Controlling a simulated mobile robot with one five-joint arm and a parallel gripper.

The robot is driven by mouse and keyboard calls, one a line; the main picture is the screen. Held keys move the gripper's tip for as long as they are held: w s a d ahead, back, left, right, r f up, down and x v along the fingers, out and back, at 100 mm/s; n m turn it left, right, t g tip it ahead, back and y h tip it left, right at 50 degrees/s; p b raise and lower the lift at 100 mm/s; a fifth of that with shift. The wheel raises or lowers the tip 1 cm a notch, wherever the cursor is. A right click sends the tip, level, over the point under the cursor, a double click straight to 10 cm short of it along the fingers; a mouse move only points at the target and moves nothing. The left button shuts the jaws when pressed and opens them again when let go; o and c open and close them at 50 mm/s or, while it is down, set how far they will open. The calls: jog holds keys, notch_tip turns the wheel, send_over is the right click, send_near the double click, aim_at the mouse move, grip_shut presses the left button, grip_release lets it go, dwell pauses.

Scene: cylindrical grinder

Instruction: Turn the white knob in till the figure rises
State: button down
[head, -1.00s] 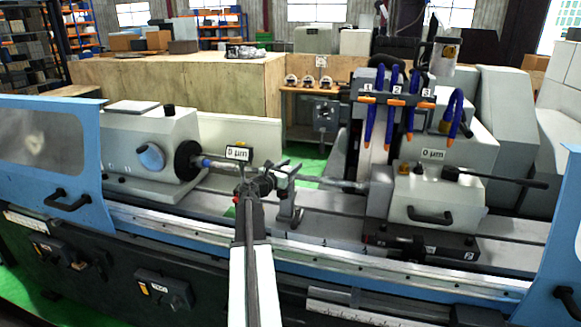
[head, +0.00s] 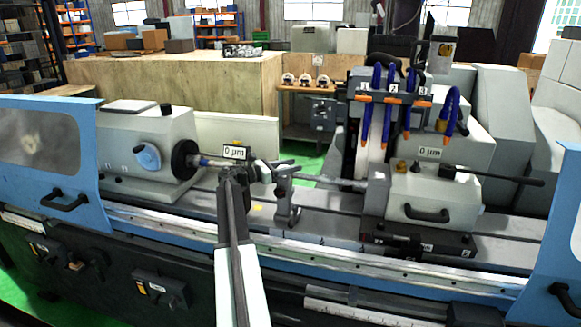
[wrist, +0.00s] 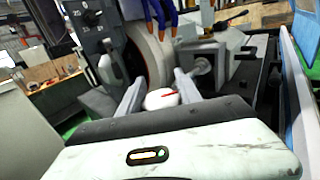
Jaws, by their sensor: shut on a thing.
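In the wrist view, a white knob (wrist: 161,99) with a red mark on its face sits between the two grey fingers of my gripper (wrist: 159,86), which is shut on it. In the head view, my arm reaches up to the middle of the machine, and my gripper (head: 238,174) is near the steady rest in front of the workpiece. The knob cannot be made out in the head view. A white figure plate (head: 235,152) just behind my gripper reads 0 µm. A second plate (head: 429,152) on the right-hand unit also reads 0 µm.
The left headstock (head: 150,150) and the right-hand unit (head: 432,196) flank my arm. A grey steady-rest bracket (head: 287,200) stands close to the right of my gripper. Blue hoses (head: 387,110) hang by the grinding wheel. Blue guards (head: 40,150) stand at both sides.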

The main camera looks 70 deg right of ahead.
dwell(0.4)
jog(key=c, duration=0.8)
grip_release()
jog(key=shift+r+p, duration=0.35)
jog(key=shift+p, duration=0.05)
notch_tip(320, 180, up, 4)
jog(key=p, duration=0.3)
jog(key=shift+f, duration=0.25)
jog(key=s+a, duration=0.1)
jog(key=a, duration=0.4)
jog(key=s+a, duration=0.2)
jog(key=a, duration=0.3)
jog(key=s+a+p, duration=0.1)
jog(key=s+a, duration=0.1)
jog(key=a, duration=0.3)
jog(key=shift+s+a+r, duration=0.1)
jog(key=shift+s+r, duration=0.1)
jog(key=shift+r, duration=0.15)
